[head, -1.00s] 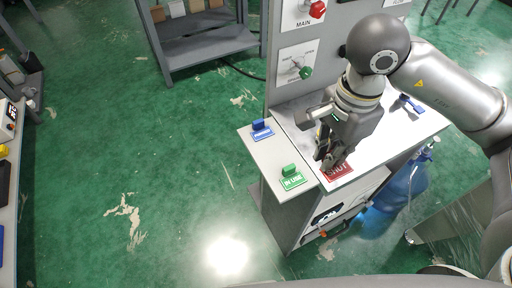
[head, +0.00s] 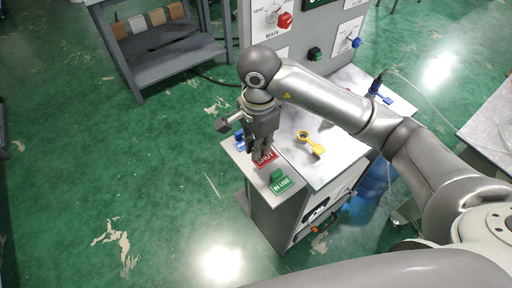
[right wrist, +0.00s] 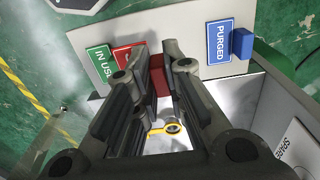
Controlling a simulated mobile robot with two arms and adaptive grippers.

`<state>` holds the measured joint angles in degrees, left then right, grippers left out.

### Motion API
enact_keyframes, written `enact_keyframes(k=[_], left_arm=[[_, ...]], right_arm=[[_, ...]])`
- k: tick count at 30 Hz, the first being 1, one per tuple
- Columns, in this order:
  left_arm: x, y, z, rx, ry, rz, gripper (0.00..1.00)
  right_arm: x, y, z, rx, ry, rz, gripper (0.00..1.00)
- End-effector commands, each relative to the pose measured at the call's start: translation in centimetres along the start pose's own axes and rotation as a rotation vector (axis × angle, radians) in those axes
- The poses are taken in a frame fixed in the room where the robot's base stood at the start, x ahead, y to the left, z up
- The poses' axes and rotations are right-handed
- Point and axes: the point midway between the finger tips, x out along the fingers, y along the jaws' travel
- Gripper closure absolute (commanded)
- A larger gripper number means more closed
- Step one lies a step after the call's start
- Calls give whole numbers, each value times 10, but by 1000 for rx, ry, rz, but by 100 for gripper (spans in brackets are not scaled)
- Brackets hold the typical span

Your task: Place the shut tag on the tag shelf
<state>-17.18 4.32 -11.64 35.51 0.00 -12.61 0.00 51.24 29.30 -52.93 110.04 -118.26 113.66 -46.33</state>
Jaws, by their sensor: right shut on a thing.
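The red shut tag (head: 265,160) is in the jaws of my right gripper (head: 261,147), at the tag shelf (head: 248,171) on the machine's left side. In the right wrist view the fingers (right wrist: 160,75) are shut on the tag's red upright grip (right wrist: 158,78), and part of its red plate (right wrist: 127,55) shows beside the left finger. The tag is between the green IN USE tag (head: 281,183) and the blue PURGED tag (head: 239,143). I cannot tell whether it touches the shelf or hovers just above. My left gripper is not in view.
A yellow ring-ended piece (head: 312,146) and a blue-handled piece (head: 380,91) are on the white machine top (head: 325,165). The panel (head: 300,45) with knobs rises behind. A grey bench (head: 165,55) stands at the back left. The floor left of the shelf is clear.

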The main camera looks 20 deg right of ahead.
Motion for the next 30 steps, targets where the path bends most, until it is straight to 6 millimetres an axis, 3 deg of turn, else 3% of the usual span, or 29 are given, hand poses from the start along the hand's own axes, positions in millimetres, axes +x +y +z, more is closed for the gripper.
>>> enact_keyframes(k=[9,16,29,30], left_arm=[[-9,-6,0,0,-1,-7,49],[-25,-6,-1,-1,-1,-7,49],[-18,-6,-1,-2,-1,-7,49],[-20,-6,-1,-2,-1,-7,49]], right_arm=[[25,-20,-9,2,1,1,96],[50,-19,-8,1,-1,1,96],[59,-20,-9,0,1,-3,96],[57,-20,-9,0,1,-3,84]])
